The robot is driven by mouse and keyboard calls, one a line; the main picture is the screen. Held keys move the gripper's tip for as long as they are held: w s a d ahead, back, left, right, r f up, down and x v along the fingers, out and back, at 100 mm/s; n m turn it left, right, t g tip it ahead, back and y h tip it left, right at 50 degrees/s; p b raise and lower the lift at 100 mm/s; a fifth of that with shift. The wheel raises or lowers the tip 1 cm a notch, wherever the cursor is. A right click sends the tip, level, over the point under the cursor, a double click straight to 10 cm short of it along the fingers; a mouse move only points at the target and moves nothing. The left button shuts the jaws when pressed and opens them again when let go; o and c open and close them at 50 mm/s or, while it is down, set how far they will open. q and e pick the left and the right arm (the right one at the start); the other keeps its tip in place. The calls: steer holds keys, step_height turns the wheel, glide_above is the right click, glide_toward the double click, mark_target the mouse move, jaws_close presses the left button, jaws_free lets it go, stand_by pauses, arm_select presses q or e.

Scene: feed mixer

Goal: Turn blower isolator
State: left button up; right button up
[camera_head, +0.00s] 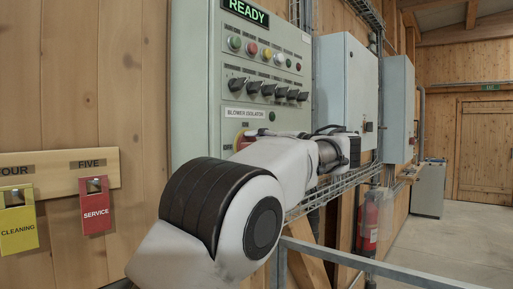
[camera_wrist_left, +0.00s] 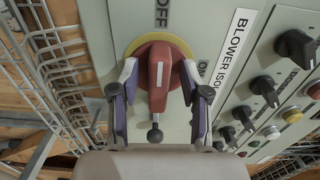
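The blower isolator (camera_wrist_left: 159,66) is a red rotary handle on a yellow disc, fixed to the grey-green panel. Its bar with a white stripe runs up and down in the left wrist view; OFF is printed above it and partly hidden lettering is at its right. In the head view only a sliver of the isolator (camera_head: 240,140) shows below the BLOWER ISOLATOR label (camera_head: 244,113); my arm hides the rest. My left gripper (camera_wrist_left: 158,80) is open, with one finger on each side of the handle and visible gaps to the bar. My right gripper is out of view.
Above the label are a row of black selector knobs (camera_head: 268,90), coloured buttons (camera_head: 252,48) and a READY display (camera_head: 245,12). Wire cable trays (camera_wrist_left: 52,60) run beside the panel. CLEANING (camera_head: 18,229) and SERVICE (camera_head: 95,205) tags hang at left. Grey cabinets (camera_head: 345,90) stand beyond.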

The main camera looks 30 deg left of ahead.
arm_select(q)
steer(key=shift+d, duration=0.1)
steer(key=d, duration=1.1)
steer(key=shift+s+d, duration=0.35)
steer(key=shift+s, duration=0.1)
